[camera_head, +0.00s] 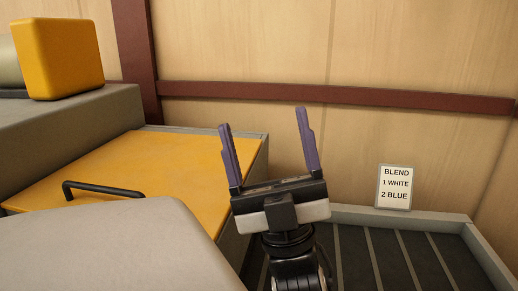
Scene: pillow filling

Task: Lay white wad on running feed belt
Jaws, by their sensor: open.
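My gripper (263,140) points upward in the middle of the view, with its two purple fingers spread apart and nothing between them. Behind and below it on the right lies a dark surface with lighter cross strips, which looks like the feed belt (390,262); a single frame does not show whether it runs. No white wad can be made out in this view.
A grey rim (350,213) borders the dark surface. A sign (394,187) reads "BLEND 1 WHITE 2 BLUE". To the left is a yellow lid (150,165) with a black handle (110,187). A yellow block (57,58) stands on a grey ledge. A wooden wall closes the back.

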